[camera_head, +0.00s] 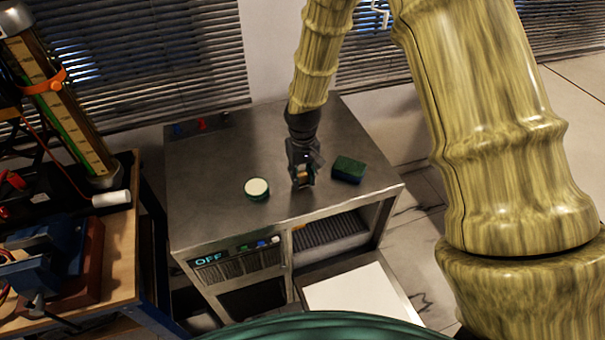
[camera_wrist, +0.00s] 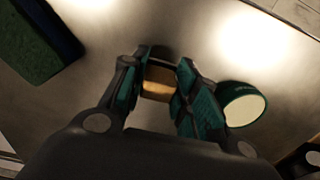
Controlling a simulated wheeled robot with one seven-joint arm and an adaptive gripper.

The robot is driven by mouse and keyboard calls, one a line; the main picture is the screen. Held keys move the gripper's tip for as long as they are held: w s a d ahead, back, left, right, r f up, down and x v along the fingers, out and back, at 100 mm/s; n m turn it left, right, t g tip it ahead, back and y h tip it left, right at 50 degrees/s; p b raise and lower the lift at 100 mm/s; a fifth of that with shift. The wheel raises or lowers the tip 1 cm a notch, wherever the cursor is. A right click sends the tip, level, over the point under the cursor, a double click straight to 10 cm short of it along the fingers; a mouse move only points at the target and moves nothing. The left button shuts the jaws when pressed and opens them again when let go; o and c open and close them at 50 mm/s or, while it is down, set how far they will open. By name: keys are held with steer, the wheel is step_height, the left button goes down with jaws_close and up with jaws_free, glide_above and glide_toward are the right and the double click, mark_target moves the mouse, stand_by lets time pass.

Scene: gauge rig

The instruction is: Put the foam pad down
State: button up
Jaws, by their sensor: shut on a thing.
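My gripper (camera_head: 303,179) is over the steel top of the cabinet, pointing down. In the wrist view its two dark green-padded fingers (camera_wrist: 160,80) are closed on a small tan block, the foam pad (camera_wrist: 158,84). Only a small tan part of the pad (camera_head: 301,173) shows in the head view; the fingers hide the rest. The pad is at or just above the steel top (camera_head: 225,160); I cannot tell whether it touches.
A green round tin with a pale lid (camera_head: 256,188) stands left of my gripper. A dark green block (camera_head: 348,169) lies close on the right. Bare steel surrounds them. A cluttered wooden bench (camera_head: 120,240) stands at the left.

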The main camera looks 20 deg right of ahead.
mark_target(303, 175)
steer(key=shift+f, duration=0.15)
steer(key=o, duration=0.9)
step_height(303, 175, up, 12)
steer(key=b, duration=0.3)
steer(key=shift+r, duration=0.2)
stand_by(0.5)
